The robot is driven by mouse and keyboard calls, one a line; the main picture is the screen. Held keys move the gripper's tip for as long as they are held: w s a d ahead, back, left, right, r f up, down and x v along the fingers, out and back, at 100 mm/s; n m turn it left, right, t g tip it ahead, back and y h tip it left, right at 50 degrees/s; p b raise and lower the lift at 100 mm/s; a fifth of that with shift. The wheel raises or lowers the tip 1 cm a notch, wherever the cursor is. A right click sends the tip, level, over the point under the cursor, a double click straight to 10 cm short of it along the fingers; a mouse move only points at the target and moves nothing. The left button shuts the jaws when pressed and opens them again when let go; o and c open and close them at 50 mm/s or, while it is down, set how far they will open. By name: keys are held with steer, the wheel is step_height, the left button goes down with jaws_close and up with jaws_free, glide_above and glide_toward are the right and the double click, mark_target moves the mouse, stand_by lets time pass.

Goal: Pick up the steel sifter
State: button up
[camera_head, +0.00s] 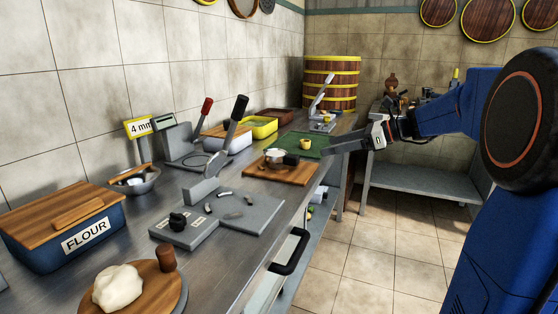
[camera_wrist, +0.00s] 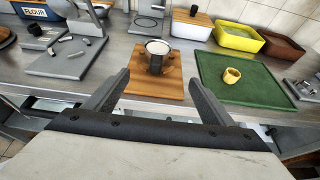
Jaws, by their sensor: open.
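The steel sifter (camera_head: 274,154) looks like a small round metal cup with a pale top. It stands on a wooden board (camera_head: 287,176) on the steel counter. My gripper (camera_head: 345,144) is open and empty, out over the counter's right edge in the head view. In the wrist view the sifter lies ahead, between the directions of my two fingers (camera_wrist: 158,78), apart from them.
A green mat (camera_wrist: 242,94) with a small yellow cup (camera_wrist: 231,76) lies right of the board. A grey slab (camera_head: 250,214) with small pieces and a lever press (camera_head: 205,190) stand nearer. Yellow (camera_head: 258,127) and brown bins stand behind, by the wall.

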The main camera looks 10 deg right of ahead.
mark_target(294, 155)
steer(key=x, duration=1.1)
steer(key=shift+w+a+f, duration=0.15)
steer(key=shift+a+f, duration=0.05)
steer(key=shift+a, duration=0.1)
steer(key=shift+s+a+x, duration=0.1)
steer(key=shift+s+x, duration=0.05)
steer(key=shift+x, duration=1.15)
steer(key=shift+s+a+x, duration=0.1)
steer(key=shift+x, duration=1.2)
steer(key=c, duration=1.4)
steer(key=shift+o, duration=0.2)
steer(key=shift+r, duration=0.1)
step_height(294, 155, up, 10)
steer(key=shift+f, duration=0.1)
